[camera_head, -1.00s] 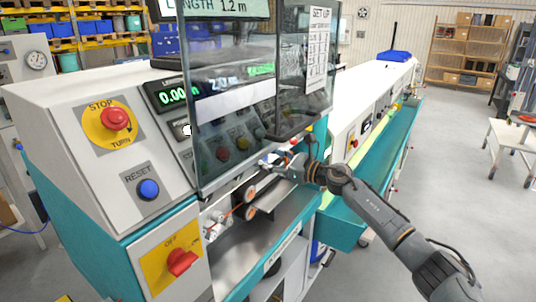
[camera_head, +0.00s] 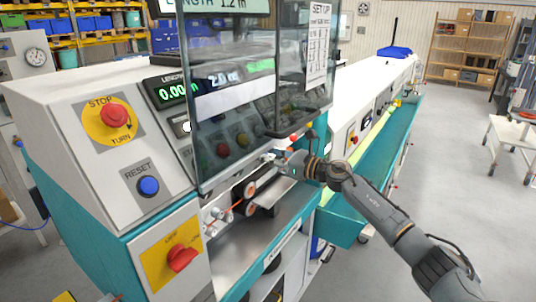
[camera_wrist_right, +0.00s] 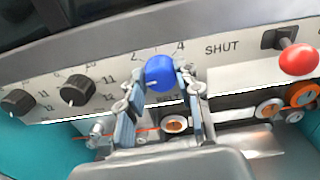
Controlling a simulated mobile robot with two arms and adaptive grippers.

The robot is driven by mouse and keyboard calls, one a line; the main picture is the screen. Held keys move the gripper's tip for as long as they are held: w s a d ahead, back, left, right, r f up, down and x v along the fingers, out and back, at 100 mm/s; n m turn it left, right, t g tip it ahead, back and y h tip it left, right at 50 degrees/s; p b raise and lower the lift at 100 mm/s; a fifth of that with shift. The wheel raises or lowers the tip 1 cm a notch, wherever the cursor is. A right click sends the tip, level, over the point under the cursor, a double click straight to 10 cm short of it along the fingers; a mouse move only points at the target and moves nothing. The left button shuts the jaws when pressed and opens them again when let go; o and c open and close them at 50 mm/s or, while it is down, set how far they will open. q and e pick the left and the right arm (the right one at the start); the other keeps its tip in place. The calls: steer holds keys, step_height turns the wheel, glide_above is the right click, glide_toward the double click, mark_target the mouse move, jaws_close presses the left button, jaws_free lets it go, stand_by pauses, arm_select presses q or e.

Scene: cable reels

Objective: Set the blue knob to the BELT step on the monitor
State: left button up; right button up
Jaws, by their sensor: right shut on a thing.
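In the right wrist view, the blue knob (camera_wrist_right: 160,73) sits on a pale panel, with the figures 2 and 4 above it and lettering that looks like BELT just below. A small white mark shows at its lower left. My right gripper (camera_wrist_right: 162,88) has a finger on each side of the knob and is shut on it. In the head view, my right gripper (camera_head: 272,158) reaches to the machine front below the clear guard; the knob is hidden there. The monitor (camera_head: 225,5) is cut off at the top and reads LENGTH 1.2 m. My left gripper is out of view.
Black knobs (camera_wrist_right: 77,90) stand left of the blue knob and a red-tipped lever (camera_wrist_right: 298,60) stands right, beside the word SHUT. The clear guard (camera_head: 235,100) hangs above my gripper. Orange-faced rollers (camera_head: 250,190) and an orange strand lie near it. A setup sheet (camera_head: 318,45) is on the guard.

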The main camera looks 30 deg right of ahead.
steer(key=m+p, duration=0.1)
steer(key=m, duration=0.3)
steer(key=shift+r, duration=0.1)
steer(key=m+p, duration=0.4)
steer(key=m, duration=0.6)
steer(key=shift+d, duration=0.2)
steer(key=shift+f+m+p, duration=0.2)
steer(key=shift+m+p, duration=0.85)
steer(key=shift+m, duration=1.25)
steer(key=o, duration=1.2)
steer(key=shift+c, duration=0.2)
steer(key=shift+f, duration=0.1)
